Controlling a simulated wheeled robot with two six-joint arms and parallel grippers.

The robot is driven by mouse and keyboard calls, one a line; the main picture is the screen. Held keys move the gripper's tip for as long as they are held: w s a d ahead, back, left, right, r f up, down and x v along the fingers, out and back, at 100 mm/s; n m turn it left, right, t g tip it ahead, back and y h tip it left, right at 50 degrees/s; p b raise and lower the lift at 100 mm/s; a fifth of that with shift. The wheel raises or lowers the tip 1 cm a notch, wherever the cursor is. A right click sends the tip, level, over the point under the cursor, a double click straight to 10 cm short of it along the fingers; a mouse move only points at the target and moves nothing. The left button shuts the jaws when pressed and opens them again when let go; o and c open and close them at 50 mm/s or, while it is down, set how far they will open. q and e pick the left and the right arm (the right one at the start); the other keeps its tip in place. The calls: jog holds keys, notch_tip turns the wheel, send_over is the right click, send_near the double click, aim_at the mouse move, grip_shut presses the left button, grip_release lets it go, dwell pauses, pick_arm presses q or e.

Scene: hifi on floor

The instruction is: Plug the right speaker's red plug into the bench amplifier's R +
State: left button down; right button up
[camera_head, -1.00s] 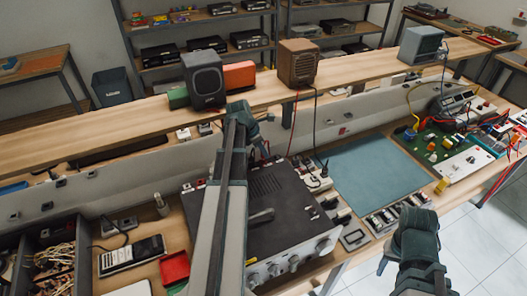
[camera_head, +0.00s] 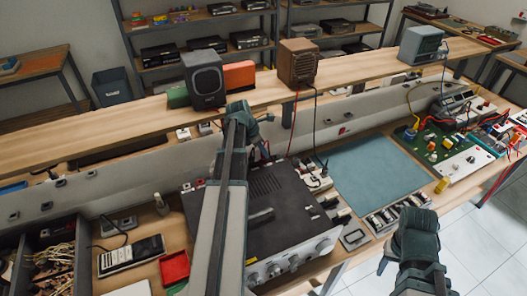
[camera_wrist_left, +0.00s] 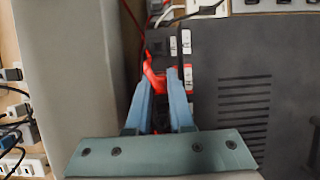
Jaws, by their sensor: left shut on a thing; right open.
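The bench amplifier (camera_head: 285,215) is a dark box with a vented top and a silver knobbed front. It also fills the right of the left wrist view (camera_wrist_left: 225,60). The brown right speaker (camera_head: 299,62) stands on the upper shelf, with red and black leads hanging down. My left gripper (camera_head: 262,143) is at the amplifier's back edge. In the left wrist view its fingers (camera_wrist_left: 160,82) are shut on the red plug (camera_wrist_left: 152,80), partly hidden between them, beside pale terminal blocks. Whether the plug is in a socket cannot be seen. My right gripper (camera_head: 398,268) is open and empty at the bench's front.
A dark grey speaker (camera_head: 203,80) and an orange box (camera_head: 239,75) stand on the shelf (camera_head: 130,122). A blue mat (camera_head: 375,170) is clear. A pale ledge (camera_wrist_left: 65,90) runs close left of my left gripper.

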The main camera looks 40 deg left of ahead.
pick_arm(q)
jog(key=shift+f+b, duration=0.9)
dwell(2.3)
jog(key=c, duration=0.7)
grip_release()
jog(key=shift+r, duration=0.15)
jog(key=shift+p+v, duration=6.4)
jog(key=shift+v, duration=0.4)
jog(key=shift+r, duration=0.1)
notch_tip(320, 180, up, 5)
jog(key=p, duration=0.5)
